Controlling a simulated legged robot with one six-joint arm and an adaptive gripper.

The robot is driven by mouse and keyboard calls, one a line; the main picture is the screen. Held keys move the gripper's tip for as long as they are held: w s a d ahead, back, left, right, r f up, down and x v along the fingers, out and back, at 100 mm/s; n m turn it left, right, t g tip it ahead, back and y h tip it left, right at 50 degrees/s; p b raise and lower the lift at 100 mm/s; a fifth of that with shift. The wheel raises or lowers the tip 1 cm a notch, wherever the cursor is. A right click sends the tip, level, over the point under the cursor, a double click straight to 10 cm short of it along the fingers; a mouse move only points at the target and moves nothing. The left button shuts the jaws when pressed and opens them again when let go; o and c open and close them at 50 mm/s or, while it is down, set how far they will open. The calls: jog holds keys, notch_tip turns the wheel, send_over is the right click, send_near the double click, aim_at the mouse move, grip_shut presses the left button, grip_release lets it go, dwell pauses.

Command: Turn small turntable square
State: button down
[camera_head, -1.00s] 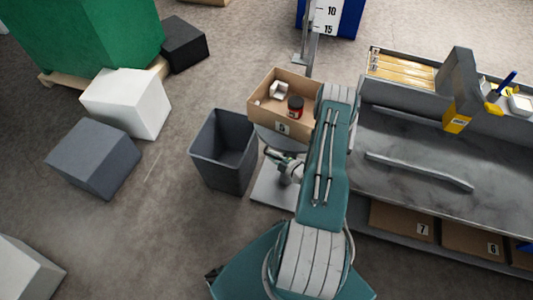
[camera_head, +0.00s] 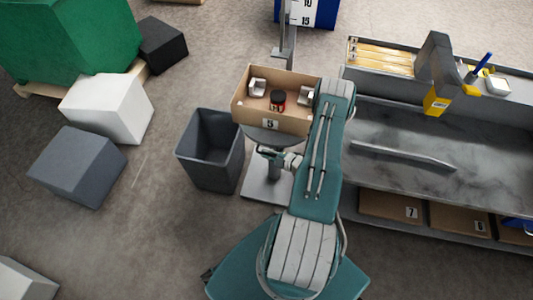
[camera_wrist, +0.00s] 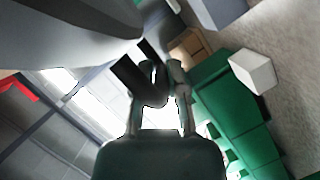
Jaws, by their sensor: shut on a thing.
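The small turntable (camera_head: 272,138) is a grey round disc on a post with a square foot. A cardboard box (camera_head: 248,116) labelled 5 sits on it, its front nearly square to me and slightly sloped. Inside are a dark jar (camera_head: 277,97) with a red band and two pale metal pieces. My gripper (camera_head: 266,153) is low at the disc's near left side, below the box. In the wrist view my gripper (camera_wrist: 158,92) is shut on a black bar-like handle (camera_wrist: 128,72) beneath a large grey surface, likely the disc's underside. My arm hides the box's right edge.
A grey open bin (camera_head: 210,150) stands close left of the turntable. A workbench (camera_head: 430,165) with a metal bar and yellow tool is on the right.

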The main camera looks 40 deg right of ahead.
jog(key=c, duration=0.8)
grip_release()
jog(key=shift+a+f, duration=0.1)
jog(key=shift+f, duration=0.1)
jog(key=shift+o, duration=0.6)
jog(key=shift+r, duration=0.1)
jog(key=shift+s, duration=0.1)
jog(key=v, duration=0.7)
jog(key=shift+d, duration=0.25)
jog(key=shift+s, duration=0.2)
